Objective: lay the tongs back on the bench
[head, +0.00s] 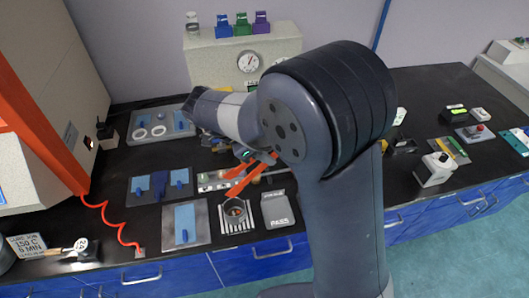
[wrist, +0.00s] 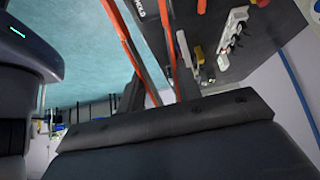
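The tongs (head: 243,186) are orange-red with two long arms. In the head view they point left and down above the black bench (head: 425,88). In the wrist view their two arms (wrist: 127,45) run up from between the dark fingers of my gripper (wrist: 160,88). The fingers sit on the outer sides of the arms and seem closed on them. In the head view my gripper (head: 256,156) is partly hidden by my arm. The tongs look raised off the bench, but the exact height cannot be told.
Trays with blue pieces (head: 185,223) lie to the left. A red coiled cable (head: 112,216) crosses the bench. Small items crowd the right side.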

